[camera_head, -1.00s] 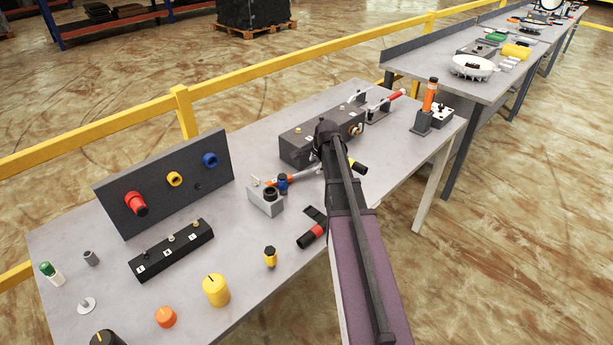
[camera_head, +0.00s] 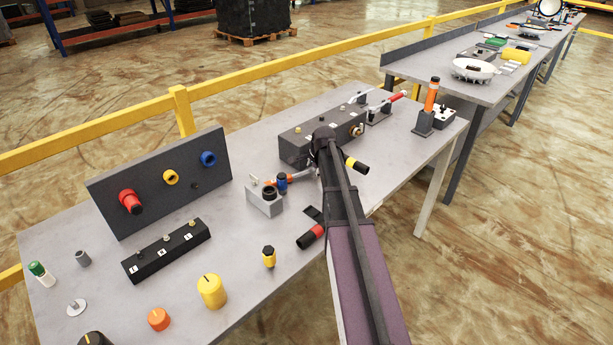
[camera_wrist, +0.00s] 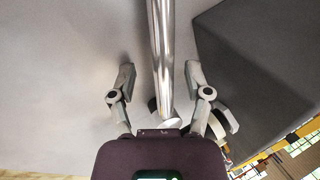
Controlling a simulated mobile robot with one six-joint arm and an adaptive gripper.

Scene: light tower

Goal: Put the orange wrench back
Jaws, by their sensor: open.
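An orange-handled tool (camera_head: 272,182), likely the orange wrench, lies on the table behind a small grey block, with a blue-topped peg close by. Its silver part runs right toward my arm and is partly hidden. In the head view my gripper is hidden behind my arm. In the wrist view my gripper (camera_wrist: 160,92) is open, with one finger on each side of a shiny metal rod (camera_wrist: 162,50). I see gaps between the rod and both fingers. I cannot tell for sure that this rod is part of the wrench.
A dark grey box (camera_head: 293,150) stands just beyond my arm; a dark block also fills the right of the wrist view (camera_wrist: 265,60). The small grey block (camera_head: 266,204) is to the left. A red-and-black cylinder (camera_head: 311,237) lies close to my arm. An upright panel (camera_head: 110,190) stands farther left.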

